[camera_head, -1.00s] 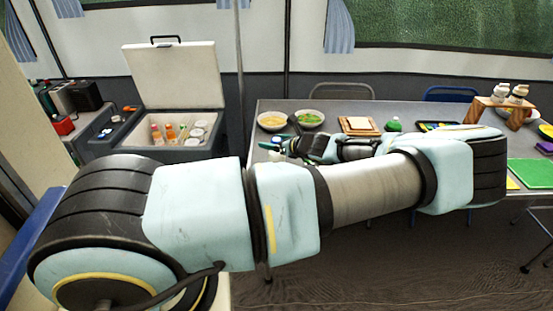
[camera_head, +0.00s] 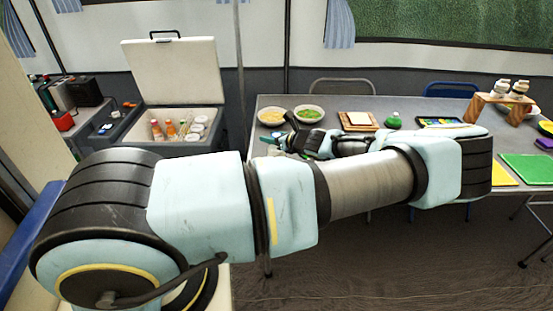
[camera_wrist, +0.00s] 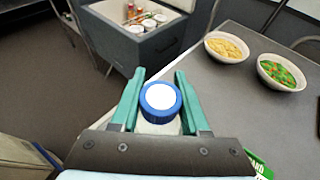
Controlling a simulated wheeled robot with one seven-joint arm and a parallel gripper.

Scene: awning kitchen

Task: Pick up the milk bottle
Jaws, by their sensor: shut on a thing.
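In the wrist view a milk bottle (camera_wrist: 160,98) with a blue and white cap stands between the two green fingers of my gripper (camera_wrist: 160,96). The fingers are shut on it just below the cap. Its lower body is mostly hidden by the gripper. In the head view my gripper (camera_head: 280,142) is at the left edge of the grey table; the bottle there is too small and covered to make out clearly.
An open cooler (camera_head: 180,120) with several bottles stands left of the table (camera_head: 350,104). Two food bowls (camera_head: 272,117) are near the table's left end.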

